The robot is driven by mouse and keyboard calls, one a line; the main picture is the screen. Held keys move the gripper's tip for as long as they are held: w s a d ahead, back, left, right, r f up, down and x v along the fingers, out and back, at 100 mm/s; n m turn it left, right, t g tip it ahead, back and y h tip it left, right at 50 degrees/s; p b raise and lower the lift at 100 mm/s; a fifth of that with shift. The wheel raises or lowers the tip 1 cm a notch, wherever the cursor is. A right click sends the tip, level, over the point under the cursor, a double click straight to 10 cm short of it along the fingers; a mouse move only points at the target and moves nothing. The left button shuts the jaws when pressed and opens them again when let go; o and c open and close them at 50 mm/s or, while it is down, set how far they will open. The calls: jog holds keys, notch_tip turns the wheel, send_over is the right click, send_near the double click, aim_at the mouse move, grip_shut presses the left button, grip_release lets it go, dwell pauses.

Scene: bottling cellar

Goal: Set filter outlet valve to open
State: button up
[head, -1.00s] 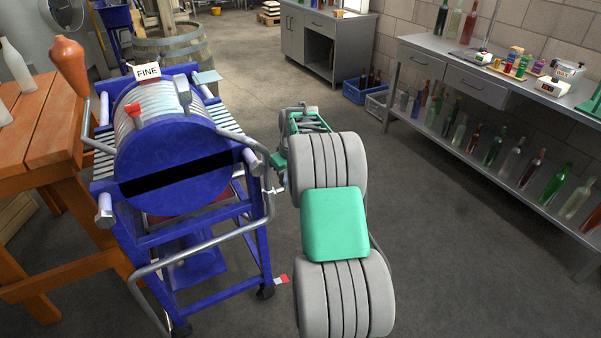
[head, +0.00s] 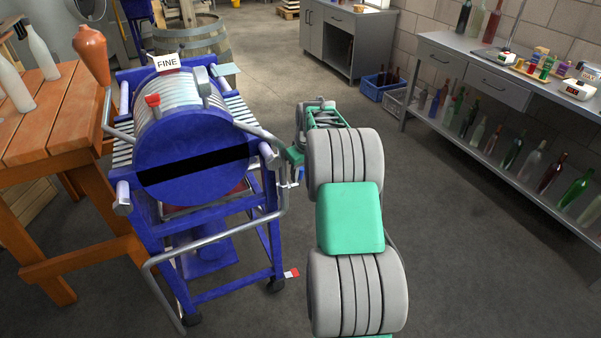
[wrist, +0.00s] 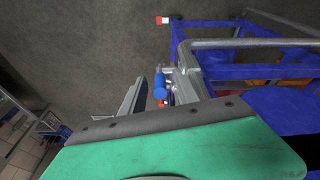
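The blue plate filter (head: 195,160) with a "FINE" sign (head: 167,62) stands left of my arm in the head view. A silver pipe (head: 284,190) runs down its right side. In the wrist view, a blue valve handle (wrist: 160,87) shows at the silver fittings beside the filter's pipe, with a small red and white patch just below it. My gripper (wrist: 160,80) appears open, its fingers apart on either side of the blue handle. I cannot tell whether they touch it. In the head view my gripper (head: 294,168) is small and partly hidden by my arm.
A wooden table (head: 75,115) with bottles stands left of the filter. A grey bench (head: 480,75) with bottles on its lower shelf runs along the right. A blue crate (head: 380,88) sits at the back. Open floor (head: 470,260) lies right of my arm.

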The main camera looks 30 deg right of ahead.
jog(key=v, duration=0.7)
jog(key=shift+r, duration=0.4)
jog(key=shift+c, duration=0.3)
